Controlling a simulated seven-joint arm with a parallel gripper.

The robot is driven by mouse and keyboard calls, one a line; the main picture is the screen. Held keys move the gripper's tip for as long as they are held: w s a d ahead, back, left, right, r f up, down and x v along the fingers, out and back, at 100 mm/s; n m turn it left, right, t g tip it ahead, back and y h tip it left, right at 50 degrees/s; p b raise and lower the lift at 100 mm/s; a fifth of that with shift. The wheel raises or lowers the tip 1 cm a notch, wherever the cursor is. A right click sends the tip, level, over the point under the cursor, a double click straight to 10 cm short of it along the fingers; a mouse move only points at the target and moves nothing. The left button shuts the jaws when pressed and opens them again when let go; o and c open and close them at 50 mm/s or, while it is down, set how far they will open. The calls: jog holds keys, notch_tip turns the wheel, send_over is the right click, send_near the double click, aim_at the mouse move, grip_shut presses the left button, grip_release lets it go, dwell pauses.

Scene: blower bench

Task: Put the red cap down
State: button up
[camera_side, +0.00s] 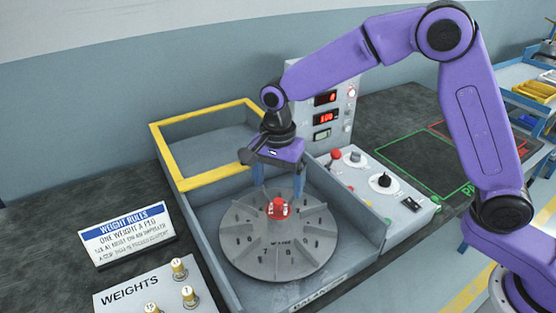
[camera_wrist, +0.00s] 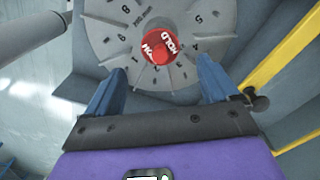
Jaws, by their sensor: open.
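The red cap (camera_side: 278,208) sits at the centre of the grey finned disc (camera_side: 250,240), in the side view. In the wrist view the red cap (camera_wrist: 160,45) shows white lettering on its top, and the grey disc (camera_wrist: 105,30) lies around it. My gripper (camera_side: 283,192) is above the disc with its blue fingers pointing down. In the wrist view my gripper (camera_wrist: 160,85) is open, with one finger to each side and the cap seen beyond the gap. Nothing is held between the fingers.
A yellow-edged guard frame (camera_side: 215,175) stands behind the disc, and grey tray walls (camera_side: 205,245) surround it. A control panel (camera_side: 375,185) with a red knob is at the right. A weights board (camera_side: 130,295) with brass weights and a rules sign (camera_side: 125,237) are at the left.

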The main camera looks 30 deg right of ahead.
aim_at(278, 200)
notch_tip(278, 200, up, 6)
jog(key=s+d+n, duration=0.6)
jog(key=s+n, duration=0.2)
jog(key=s, duration=0.2)
jog(key=s+d+f+n, duration=0.1)
jog(key=s+d+n, duration=0.6)
jog(key=s+n, duration=0.1)
jog(key=s+d+n, duration=0.6)
jog(key=s+n, duration=0.1)
jog(key=s, duration=0.4)
jog(key=shift+s+d+f+n, duration=0.15)
jog(key=shift+s+d+n, duration=0.2)
jog(key=shift+n, duration=0.05)
